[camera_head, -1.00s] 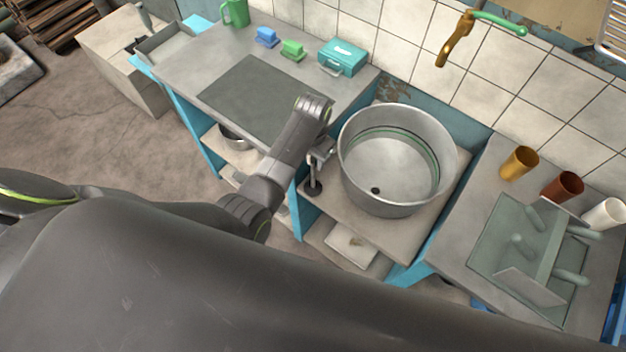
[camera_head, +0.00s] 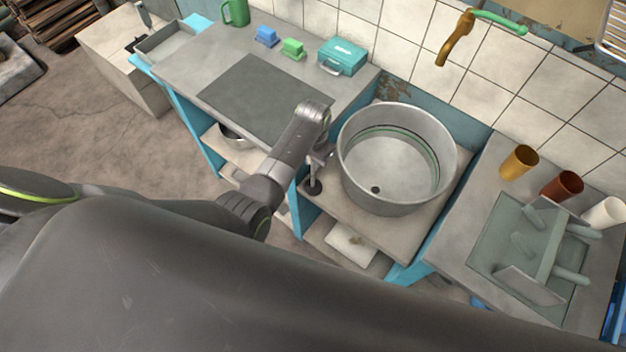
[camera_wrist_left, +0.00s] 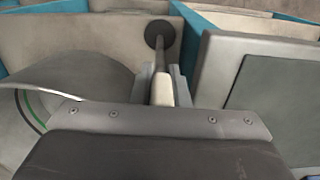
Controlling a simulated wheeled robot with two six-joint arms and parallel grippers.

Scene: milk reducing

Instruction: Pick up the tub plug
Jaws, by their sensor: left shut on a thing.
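The tub plug is a dark round disk (camera_head: 314,187) with an upright grey stem, at the left side of the tub in the head view. In the left wrist view its dark disk (camera_wrist_left: 159,36) shows at top centre, with the stem running down to a pale handle. My left gripper (camera_wrist_left: 161,78) is shut on this handle, one finger on each side. In the head view the gripper (camera_head: 319,158) is just above the disk and partly hidden by its own wrist. I cannot tell whether the disk touches the shelf. My right gripper is not in view.
The round metal tub (camera_head: 398,195) stands close to the right of the plug. A grey counter (camera_head: 210,75) with a teal case (camera_head: 342,57) lies to the left and behind. Cups and a glass rack (camera_head: 520,245) stand on the right counter. A brass tap (camera_head: 455,45) hangs above.

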